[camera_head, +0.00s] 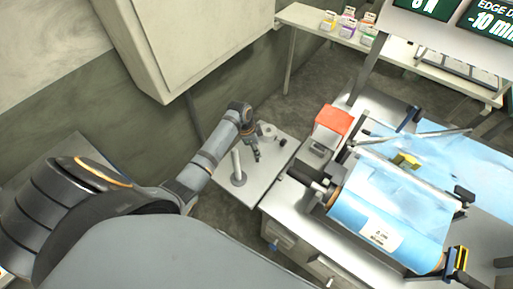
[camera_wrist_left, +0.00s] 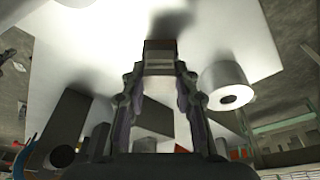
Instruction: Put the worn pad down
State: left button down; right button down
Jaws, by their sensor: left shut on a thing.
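My left gripper (camera_head: 256,154) is over the small pale side table (camera_head: 262,184) in the head view. In the left wrist view the gripper (camera_wrist_left: 159,72) is shut on a small grey-brown block, the worn pad (camera_wrist_left: 159,46). The pad sits between the fingertips in front of the white table top (camera_wrist_left: 100,50), with a dark shadow on the surface just beyond it. I cannot tell whether the pad touches the table. In the head view the pad is too small to make out clearly. My right gripper is not in view.
A white roll (camera_wrist_left: 226,86) stands beside the gripper; it also shows in the head view (camera_head: 266,131). An upright pale post (camera_head: 237,166) stands on the table nearer me. A red-topped box (camera_head: 332,126) and a machine with blue film (camera_head: 395,205) are to the right.

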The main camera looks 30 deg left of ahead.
pick_arm(q)
jog(key=shift+f, duration=0.1)
jog(key=c, duration=1)
grip_release()
jog(key=shift+a+r, duration=0.1)
jog(key=shift+r, duration=0.45)
jog(key=b+v, duration=0.1)
jog(key=v, duration=1)
jog(key=shift+s+r, duration=0.1)
jog(key=shift+s, duration=0.05)
